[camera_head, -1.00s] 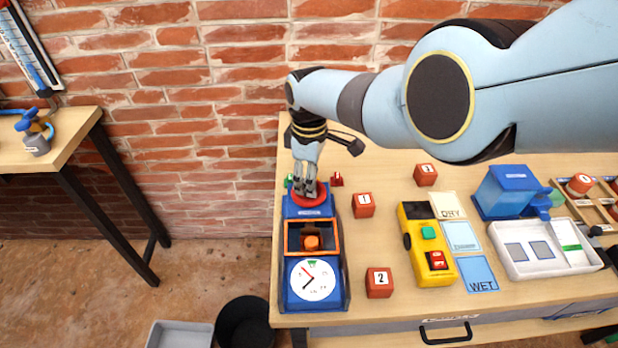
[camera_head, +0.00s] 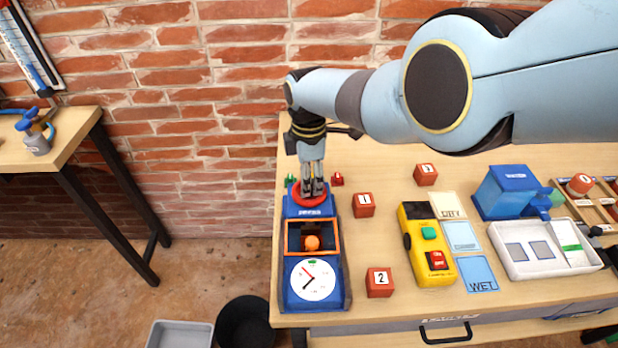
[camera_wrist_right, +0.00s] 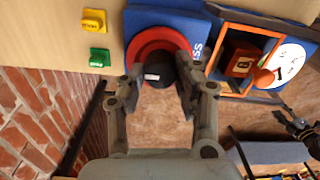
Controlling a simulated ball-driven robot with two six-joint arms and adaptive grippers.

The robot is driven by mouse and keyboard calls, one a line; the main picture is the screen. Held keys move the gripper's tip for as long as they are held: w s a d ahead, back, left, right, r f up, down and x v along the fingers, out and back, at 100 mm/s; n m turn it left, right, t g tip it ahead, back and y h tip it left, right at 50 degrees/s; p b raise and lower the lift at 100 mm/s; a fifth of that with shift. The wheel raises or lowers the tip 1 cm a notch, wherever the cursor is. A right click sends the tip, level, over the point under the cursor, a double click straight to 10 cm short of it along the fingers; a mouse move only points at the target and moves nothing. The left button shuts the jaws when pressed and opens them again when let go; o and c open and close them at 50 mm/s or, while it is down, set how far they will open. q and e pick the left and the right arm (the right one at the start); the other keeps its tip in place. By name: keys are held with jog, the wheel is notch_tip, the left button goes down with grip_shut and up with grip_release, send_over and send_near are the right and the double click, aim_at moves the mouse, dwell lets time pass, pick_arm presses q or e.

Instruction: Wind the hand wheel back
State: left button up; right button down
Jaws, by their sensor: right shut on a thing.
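The hand wheel (camera_head: 299,197) is a red ring with a black middle part, at the back of a blue press (camera_head: 287,285). The wheel also shows in the right wrist view (camera_wrist_right: 146,46). My right gripper (camera_head: 313,189) reaches down onto the wheel. Its fingers (camera_wrist_right: 160,78) close around the black middle part, which they partly hide. In front is a white dial (camera_head: 313,283) with a red hand and a dark hand.
Numbered red blocks (camera_head: 363,205) and a yellow tester (camera_head: 427,255) stand right of the press. A green piece (camera_head: 291,180) and a red piece (camera_head: 337,179) sit close behind the wheel. A brick wall (camera_head: 230,120) rises behind the table.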

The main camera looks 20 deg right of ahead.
dwell(0.3)
jog(key=c, duration=0.9)
grip_release()
jog(key=shift+c, duration=0.2)
jog(key=shift+w+r, duration=0.1)
jog(key=shift+r, duration=0.35)
notch_tip(320, 180, up, 11)
